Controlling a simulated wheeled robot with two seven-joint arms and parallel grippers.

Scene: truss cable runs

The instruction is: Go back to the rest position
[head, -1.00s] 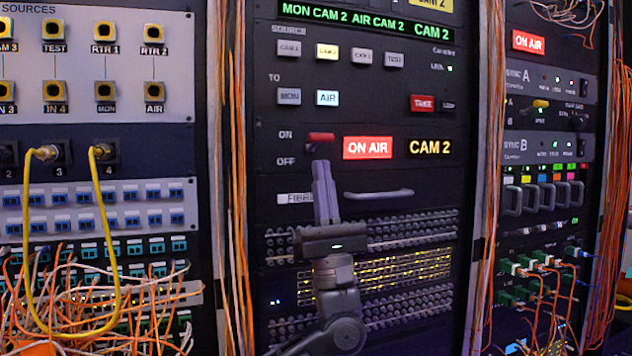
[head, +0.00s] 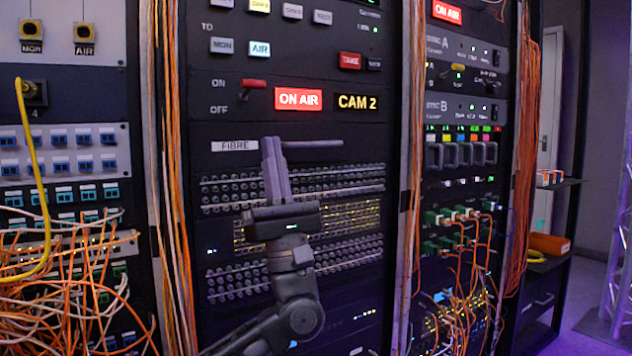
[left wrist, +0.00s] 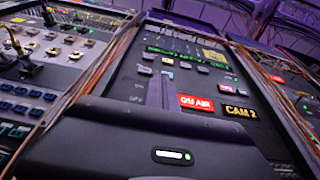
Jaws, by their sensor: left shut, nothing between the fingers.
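My left gripper (head: 270,145) is shut and empty in the head view. Its fingers point up in front of the middle rack, just below the red ON/OFF switch (head: 254,83) and beside the FIBRE label. The fingers look apart from the switch. The red ON AIR sign (head: 299,98) and the yellow CAM 2 sign (head: 357,102) are lit. In the left wrist view the shut fingers (left wrist: 159,90) point toward the middle rack panel, left of the lit ON AIR sign (left wrist: 196,102). My right gripper is in neither view.
Orange cables (head: 172,200) run down between the racks. A yellow cable (head: 38,180) and tangled orange and white cables (head: 65,280) hang at the left. A grey handle (head: 315,144) sticks out right of my fingers. A shelf with an orange box (head: 549,244) stands at the right.

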